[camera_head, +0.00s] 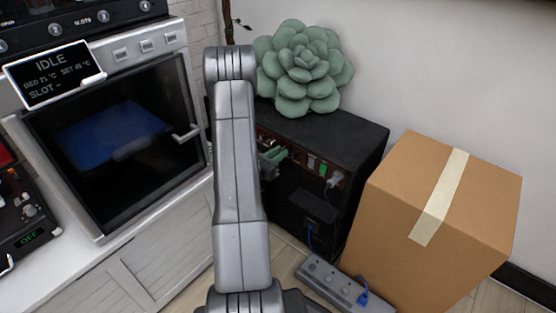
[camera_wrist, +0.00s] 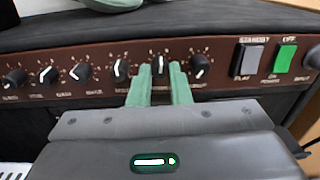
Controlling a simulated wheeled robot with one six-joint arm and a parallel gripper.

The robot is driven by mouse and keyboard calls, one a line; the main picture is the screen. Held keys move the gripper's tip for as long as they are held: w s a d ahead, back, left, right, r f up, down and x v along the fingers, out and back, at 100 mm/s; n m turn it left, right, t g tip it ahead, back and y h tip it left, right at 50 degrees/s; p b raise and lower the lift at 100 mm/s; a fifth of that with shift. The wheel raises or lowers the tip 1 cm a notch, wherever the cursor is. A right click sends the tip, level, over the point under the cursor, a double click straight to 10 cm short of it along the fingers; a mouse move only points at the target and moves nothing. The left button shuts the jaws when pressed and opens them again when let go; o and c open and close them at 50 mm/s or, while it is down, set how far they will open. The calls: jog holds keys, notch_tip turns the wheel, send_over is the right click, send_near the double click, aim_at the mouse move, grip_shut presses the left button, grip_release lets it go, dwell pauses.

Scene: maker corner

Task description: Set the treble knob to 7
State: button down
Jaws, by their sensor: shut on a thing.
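The black amplifier (camera_head: 352,138) stands against the wall, with a brown control panel on its front. In the wrist view the panel (camera_wrist: 222,52) carries a row of black knobs with white pointer lines. My gripper (camera_wrist: 160,72) has its green fingers on either side of one knob (camera_wrist: 160,65), second from the right in the row, and is shut on it. Its white pointer points about straight up. The small labels are too blurred or covered to tell whether this is the treble knob. In the head view my gripper (camera_head: 273,161) is at the panel, partly behind my arm.
A grey standby switch (camera_wrist: 249,58) and a green-lit power switch (camera_wrist: 285,57) sit right of the knobs. A green succulent (camera_head: 303,66) rests on the amplifier. A cardboard box (camera_head: 400,210) and a power strip (camera_head: 335,282) are at right. A printer-like machine (camera_head: 110,120) stands left.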

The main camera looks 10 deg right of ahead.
jog(key=m+b, duration=0.4)
jog(key=m, duration=0.5)
dwell(0.5)
jog(key=c, duration=1.3)
grip_release()
jog(key=shift+c, duration=0.2)
jog(key=p+v, duration=0.2)
jog(key=v, duration=1.1)
jog(key=shift+s+a+p, duration=0.2)
jog(key=shift+s+p, duration=0.2)
